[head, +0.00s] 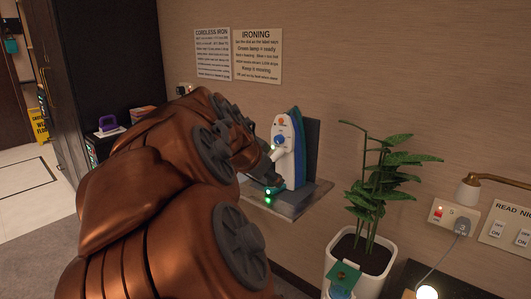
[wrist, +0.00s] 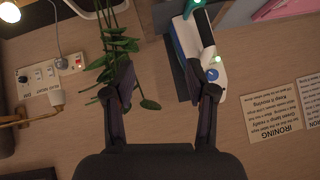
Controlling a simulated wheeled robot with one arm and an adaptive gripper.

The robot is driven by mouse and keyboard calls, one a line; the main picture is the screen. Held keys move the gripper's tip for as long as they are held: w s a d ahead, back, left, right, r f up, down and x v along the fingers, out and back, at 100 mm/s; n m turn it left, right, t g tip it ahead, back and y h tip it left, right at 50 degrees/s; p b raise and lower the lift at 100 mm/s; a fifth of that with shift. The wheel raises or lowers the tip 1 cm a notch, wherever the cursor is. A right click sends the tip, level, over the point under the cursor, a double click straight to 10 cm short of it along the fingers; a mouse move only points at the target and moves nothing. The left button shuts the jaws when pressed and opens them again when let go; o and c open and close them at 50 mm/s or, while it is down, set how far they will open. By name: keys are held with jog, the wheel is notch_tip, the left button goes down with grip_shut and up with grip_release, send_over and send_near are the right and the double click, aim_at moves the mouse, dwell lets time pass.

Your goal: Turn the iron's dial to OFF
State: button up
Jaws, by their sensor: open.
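The iron (head: 297,135), white and blue, stands upright on a small grey wall shelf. A blue round part (head: 281,140), apparently its dial, shows on its front below an orange mark. I cannot read its setting. My gripper (wrist: 167,82) is open and empty in the wrist view, its two dark fingers apart. The iron (wrist: 188,38) appears upside down there, beyond the right finger, with a green-white lamp lit (wrist: 213,74). In the head view my gripper is close to the iron's lower left, largely hidden by my arm; contact cannot be told.
The shelf (head: 310,195) carries green lights at its front. A potted plant (head: 365,258) stands to the right, and its leaves (wrist: 118,45) appear near the left finger. Wall sockets (head: 455,218) and a brass lamp (head: 480,183) are farther right. Two signs (head: 257,55) hang above.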

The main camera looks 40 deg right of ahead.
jog(key=w+d+r+m+h+b, duration=0.25)
jog(key=w+d+m+b, duration=0.2)
jog(key=d, duration=0.25)
jog(key=m+t+h+b, duration=0.2)
jog(key=h, duration=0.1)
send_near(277, 140)
jog(key=shift+x, duration=4.45)
grip_shut()
